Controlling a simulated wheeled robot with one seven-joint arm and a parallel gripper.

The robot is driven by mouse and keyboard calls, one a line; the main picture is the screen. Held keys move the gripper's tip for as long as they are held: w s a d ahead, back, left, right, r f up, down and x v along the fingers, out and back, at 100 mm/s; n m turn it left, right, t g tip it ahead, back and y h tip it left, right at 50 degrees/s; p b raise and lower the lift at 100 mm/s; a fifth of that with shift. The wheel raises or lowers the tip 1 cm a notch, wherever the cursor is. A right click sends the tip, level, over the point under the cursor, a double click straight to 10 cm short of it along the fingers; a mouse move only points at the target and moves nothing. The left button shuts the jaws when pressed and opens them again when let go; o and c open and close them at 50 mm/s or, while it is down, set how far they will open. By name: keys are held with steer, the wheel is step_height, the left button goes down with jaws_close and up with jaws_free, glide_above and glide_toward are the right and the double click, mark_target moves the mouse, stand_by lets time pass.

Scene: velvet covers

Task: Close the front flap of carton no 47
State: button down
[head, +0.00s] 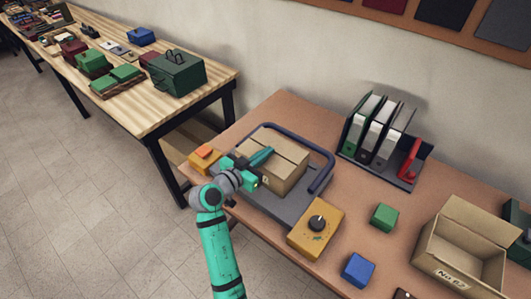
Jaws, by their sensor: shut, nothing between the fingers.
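A closed-looking brown carton (289,151) sits on a dark grey plate in the middle of the near table. Its top looks flat with a seam across it. A small mark shows on its front, but I cannot read it. My gripper (262,157) is shut and empty, over the left part of the carton's top. It hides part of the top and front edge, and I cannot tell whether it touches. A second carton (455,253) stands open at the right with a flap raised at its back; its label begins "No", the number is not surely legible.
A blue bar frame (327,169) arches around the middle carton. A yellow box with a black knob (316,228), a green block (384,216) and a blue block (358,269) lie to the right. Binders (372,128) stand behind. An orange-topped yellow box (204,156) is left.

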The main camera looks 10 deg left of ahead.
steer(key=shift+d+f, duration=0.1)
steer(key=shift+f, duration=0.15)
steer(key=shift+r, duration=0.35)
steer(key=r, duration=0.4)
steer(key=shift+s+a, duration=0.2)
steer(key=shift+a, duration=0.05)
steer(key=v, duration=0.9)
steer(key=shift+s+r, duration=0.25)
steer(key=shift+r, duration=0.05)
steer(key=shift+w, duration=0.1)
